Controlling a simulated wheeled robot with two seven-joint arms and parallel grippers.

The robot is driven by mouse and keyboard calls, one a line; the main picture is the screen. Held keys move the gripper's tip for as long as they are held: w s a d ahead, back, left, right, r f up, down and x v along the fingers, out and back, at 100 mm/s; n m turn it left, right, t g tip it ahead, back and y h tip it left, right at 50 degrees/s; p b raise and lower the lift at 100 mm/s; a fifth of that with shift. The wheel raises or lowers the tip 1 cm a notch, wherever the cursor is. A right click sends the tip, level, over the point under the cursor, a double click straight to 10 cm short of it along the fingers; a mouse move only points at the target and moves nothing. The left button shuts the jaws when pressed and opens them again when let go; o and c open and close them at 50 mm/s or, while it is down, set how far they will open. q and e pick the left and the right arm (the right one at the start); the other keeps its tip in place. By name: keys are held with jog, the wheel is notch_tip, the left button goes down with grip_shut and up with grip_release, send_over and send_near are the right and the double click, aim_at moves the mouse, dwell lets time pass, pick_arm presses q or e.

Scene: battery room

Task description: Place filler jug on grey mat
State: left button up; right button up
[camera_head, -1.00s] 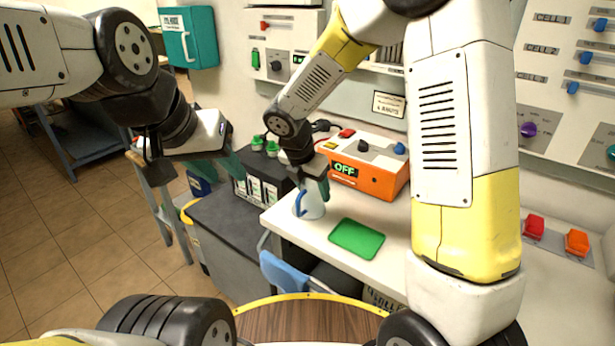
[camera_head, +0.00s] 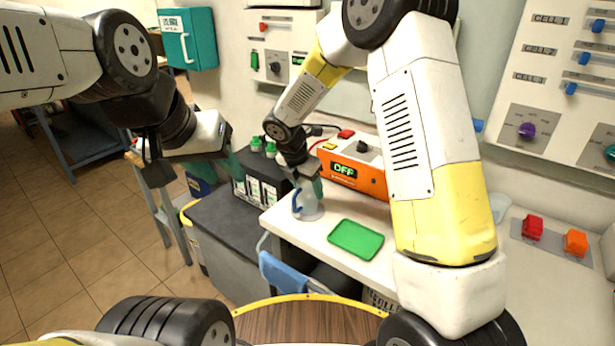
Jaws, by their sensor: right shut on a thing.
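The filler jug (camera_head: 309,206) is a pale, translucent vessel with a blue handle. It is upright at the left end of the white bench, in front of the orange box. My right gripper (camera_head: 311,190) is shut on its upper part from above and hides some of it. I cannot tell whether the jug's base touches the bench. A grey mat-like plate (camera_head: 551,246) lies at the right of the bench, with a red and an orange block on it. My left gripper (camera_head: 194,170) is open and empty, left of the black battery.
A green tray (camera_head: 356,239) lies just right of the jug. An orange box (camera_head: 357,179) reading OFF stands behind. A black battery (camera_head: 262,181) with green caps sits on the dark cabinet to the left. My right arm covers the bench's middle.

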jog(key=shift+f, duration=0.15)
jog(key=o, duration=1.6)
jog(key=v, duration=1.1)
jog(key=shift+s+r, duration=0.2)
jog(key=shift+r, duration=0.5)
jog(key=s+d+r+m+t+y, duration=0.1)
jog(key=s+d+r+m, duration=0.2)
jog(key=s+d+m, duration=0.2)
jog(key=s+d+r+m+t+y, duration=0.1)
jog(key=s+d+r+m, duration=0.3)
jog(key=s+m, duration=0.6)
jog(key=s+d+r+m+t+y, duration=0.1)
jog(key=s+d+r+m, duration=0.3)
jog(key=m, duration=0.9)
jog(key=shift+s+d+y, duration=0.8)
jog(key=shift+s+d, duration=1.05)
jog(key=shift+s, duration=0.15)
